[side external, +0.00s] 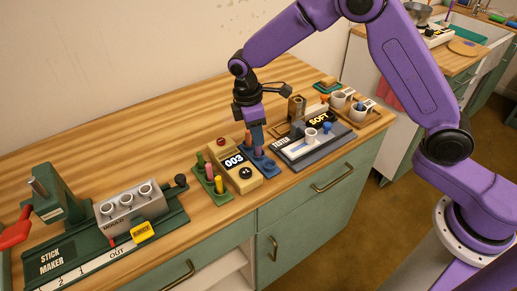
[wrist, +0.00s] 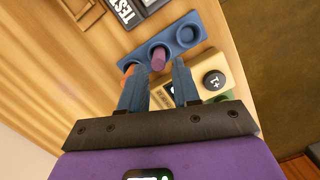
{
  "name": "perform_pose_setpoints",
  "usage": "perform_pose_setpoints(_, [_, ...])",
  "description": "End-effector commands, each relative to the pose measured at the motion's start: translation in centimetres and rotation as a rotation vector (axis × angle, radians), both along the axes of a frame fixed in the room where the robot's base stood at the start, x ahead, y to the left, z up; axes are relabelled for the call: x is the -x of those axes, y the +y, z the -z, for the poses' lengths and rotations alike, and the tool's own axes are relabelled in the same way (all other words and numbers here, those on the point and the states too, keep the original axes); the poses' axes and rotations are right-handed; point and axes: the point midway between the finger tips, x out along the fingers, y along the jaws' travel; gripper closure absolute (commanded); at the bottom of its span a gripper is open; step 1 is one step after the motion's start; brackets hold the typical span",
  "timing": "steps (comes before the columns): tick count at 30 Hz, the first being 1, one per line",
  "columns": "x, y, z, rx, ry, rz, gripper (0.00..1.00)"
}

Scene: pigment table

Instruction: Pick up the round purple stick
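The round purple stick (wrist: 158,58) stands in the middle hole of a blue holder (wrist: 178,36) in the wrist view. My gripper (wrist: 160,70) is open, with its two blue-grey fingers apart and the purple stick showing in line with the gap between their tips. I cannot tell how deep the stick lies between them. An orange stick (wrist: 129,68) shows beside the left finger, partly hidden by it. In the side view my gripper (side external: 257,147) points down over the blue holder (side external: 268,169), hiding part of it.
A beige counter box (side external: 237,171) and a green holder with several coloured sticks (side external: 213,184) stand left of the blue holder. The grey tester (side external: 309,146) is close on its right. A stick maker (side external: 110,225) stands far left. Open wood lies behind.

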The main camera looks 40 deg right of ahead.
Motion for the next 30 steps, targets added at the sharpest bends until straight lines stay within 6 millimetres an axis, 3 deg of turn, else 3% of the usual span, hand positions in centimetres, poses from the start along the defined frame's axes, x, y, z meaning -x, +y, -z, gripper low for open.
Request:
perform_pose_setpoints(9, [0.1, -0.7, 4.0, 0.001, 0.002, -0.001, 0.69])
perform_pose_setpoints(17, [0.1, -0.7, 4.2, 0.000, 0.000, -0.001, 0.69])
perform_pose_setpoints(18, [0.1, -0.7, 4.2, 0.000, 0.000, -0.001, 0.72])
perform_pose_setpoints(21, [0.1, -0.7, 4.2, 0.000, 0.000, -0.001, 1.00])
perform_pose_setpoints(30, [0.1, -0.7, 4.2, 0.000, 0.000, 0.000, 1.00])
